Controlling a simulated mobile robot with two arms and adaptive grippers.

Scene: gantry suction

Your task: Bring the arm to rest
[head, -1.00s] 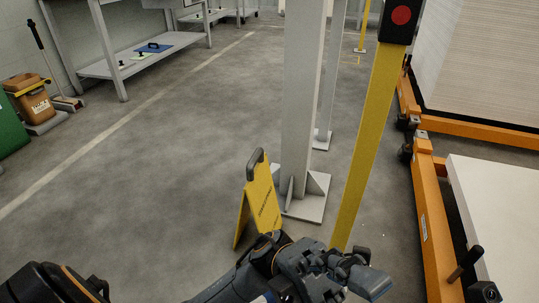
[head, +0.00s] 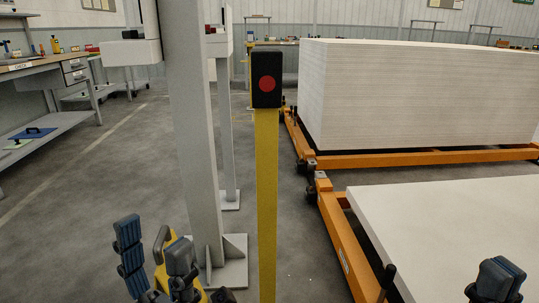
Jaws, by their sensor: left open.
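My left gripper (head: 155,243) is at the lower left of the head view, with its blue-grey fingers pointing up and spread apart. My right gripper (head: 497,281) shows only as a dark blue-grey tip at the lower right edge, in front of the white board. Its jaw state does not show.
A yellow post (head: 266,190) with a black box and red button (head: 267,84) stands in the middle. A grey column (head: 195,130) is to its left. Orange rails (head: 345,238) carry a white board (head: 450,225) and a tall white stack (head: 420,95) at right. A workbench (head: 40,67) stands left.

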